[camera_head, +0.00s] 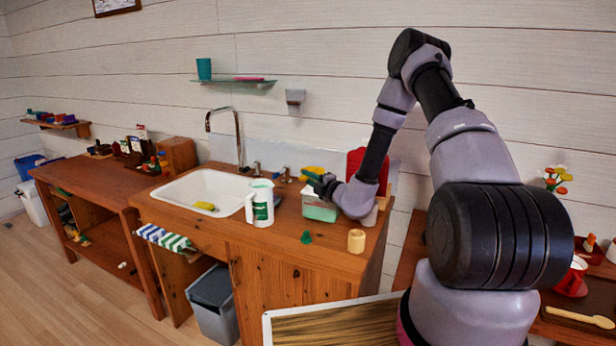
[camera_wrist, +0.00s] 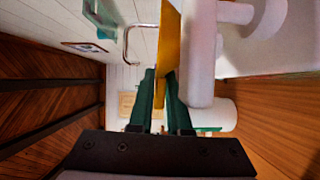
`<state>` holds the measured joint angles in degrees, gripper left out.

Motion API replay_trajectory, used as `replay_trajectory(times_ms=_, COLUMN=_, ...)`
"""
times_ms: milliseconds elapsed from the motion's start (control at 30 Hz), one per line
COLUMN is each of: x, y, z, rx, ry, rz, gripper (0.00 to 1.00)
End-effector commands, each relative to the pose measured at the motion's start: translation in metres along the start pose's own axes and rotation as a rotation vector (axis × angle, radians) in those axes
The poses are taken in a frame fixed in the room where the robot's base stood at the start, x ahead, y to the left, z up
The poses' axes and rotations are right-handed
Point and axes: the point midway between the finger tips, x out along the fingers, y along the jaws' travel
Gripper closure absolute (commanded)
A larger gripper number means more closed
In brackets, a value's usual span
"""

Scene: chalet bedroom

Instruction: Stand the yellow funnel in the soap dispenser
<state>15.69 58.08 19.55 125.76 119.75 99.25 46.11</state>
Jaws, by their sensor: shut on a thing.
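My gripper (camera_wrist: 163,100) has dark green fingers, shut on a yellow piece (camera_wrist: 170,45) that I take for the yellow funnel. It shows as a narrow slab, so its funnel shape cannot be made out. In the head view my gripper (camera_head: 320,181) is above a pale green box on the counter, with yellow (camera_head: 313,170) at its tip. A white handled container with a green label (camera_head: 263,206) stands left of the gripper. I cannot tell whether it is the soap dispenser. A white cylinder (camera_wrist: 201,50) is close beside the yellow piece in the wrist view.
The pale green box (camera_head: 319,210) stands below my gripper. A white sink (camera_head: 180,189) with a tap (camera_head: 238,135) holds a yellow item (camera_head: 205,206). A red object (camera_head: 354,160) is behind my arm. A tan cylinder (camera_head: 356,241) and green piece (camera_head: 307,237) are at the counter front.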

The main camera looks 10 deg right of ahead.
Motion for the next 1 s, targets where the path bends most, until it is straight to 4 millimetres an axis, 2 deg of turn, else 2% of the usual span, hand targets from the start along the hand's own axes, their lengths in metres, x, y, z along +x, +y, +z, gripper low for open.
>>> replay_trajectory(times_ms=300, x=0.000, y=-0.001, z=0.000, rx=0.000, ry=0.000, rz=0.000, gripper=1.00)
replay_trajectory(times_ms=333, x=0.000, y=-0.001, z=0.000, rx=0.000, ry=0.000, rz=0.000, gripper=0.73)
replay_trajectory(times_ms=400, x=0.000, y=-0.001, z=0.000, rx=0.000, ry=0.000, rz=0.000, gripper=0.49)
replay_trajectory(times_ms=767, x=-0.003, y=-0.001, z=0.000, rx=0.000, ry=0.000, rz=0.000, gripper=0.49)
replay_trajectory(times_ms=867, x=-0.014, y=-0.002, z=0.001, rx=0.001, ry=0.000, rz=-0.002, gripper=0.49)
replay_trajectory(times_ms=1000, x=-0.041, y=-0.002, z=0.001, rx=0.002, ry=-0.001, rz=-0.004, gripper=0.49)
